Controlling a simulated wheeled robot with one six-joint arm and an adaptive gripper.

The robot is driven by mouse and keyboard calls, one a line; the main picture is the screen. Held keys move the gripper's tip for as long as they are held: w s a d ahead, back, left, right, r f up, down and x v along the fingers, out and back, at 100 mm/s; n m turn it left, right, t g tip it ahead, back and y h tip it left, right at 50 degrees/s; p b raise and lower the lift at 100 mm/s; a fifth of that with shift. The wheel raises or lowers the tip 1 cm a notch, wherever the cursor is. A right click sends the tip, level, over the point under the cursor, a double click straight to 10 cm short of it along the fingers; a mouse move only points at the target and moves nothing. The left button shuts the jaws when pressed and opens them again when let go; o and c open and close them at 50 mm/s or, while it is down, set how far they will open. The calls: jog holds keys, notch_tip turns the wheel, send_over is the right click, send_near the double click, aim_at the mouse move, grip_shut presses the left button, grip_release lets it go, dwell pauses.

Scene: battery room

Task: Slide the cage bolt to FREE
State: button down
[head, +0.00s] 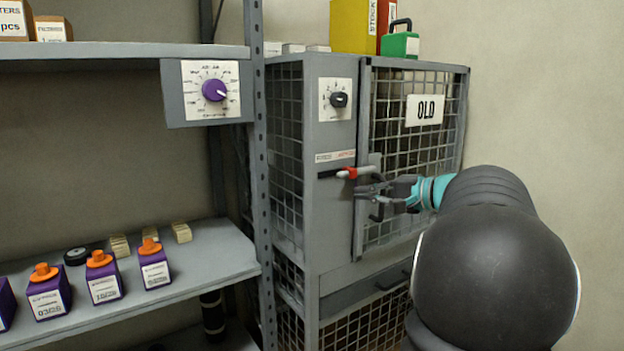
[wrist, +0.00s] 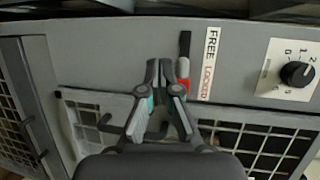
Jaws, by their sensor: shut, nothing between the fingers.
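The cage bolt (head: 347,173) has a red grip on a pale rod, with a dark slot to its left, on the grey cage front. In the wrist view the red grip (wrist: 183,71) lies beside the LOCKED end of the label (wrist: 209,62); the dark slot runs on toward FREE. In the head view the label (head: 335,156) sits just above the bolt. My gripper (head: 362,192) is shut and empty, a little below and right of the red grip. In the wrist view my gripper (wrist: 160,64) shows left of the bolt, apart from it; depth is hard to judge.
The mesh cage door (head: 415,160) bears an OLD sign (head: 425,110) and a dark handle near my fingers. A black dial (head: 339,100) is above the bolt.

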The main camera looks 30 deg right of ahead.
aim_at(364, 173)
jog(key=s+d+r+m+t+h, duration=0.1)
jog(key=s+d+r+t, duration=0.1)
jog(key=d, duration=0.6)
jog(key=shift+d+t, duration=0.4)
jog(key=shift+w, duration=0.1)
jog(key=x, duration=1)
jog(key=shift+a+f, duration=0.1)
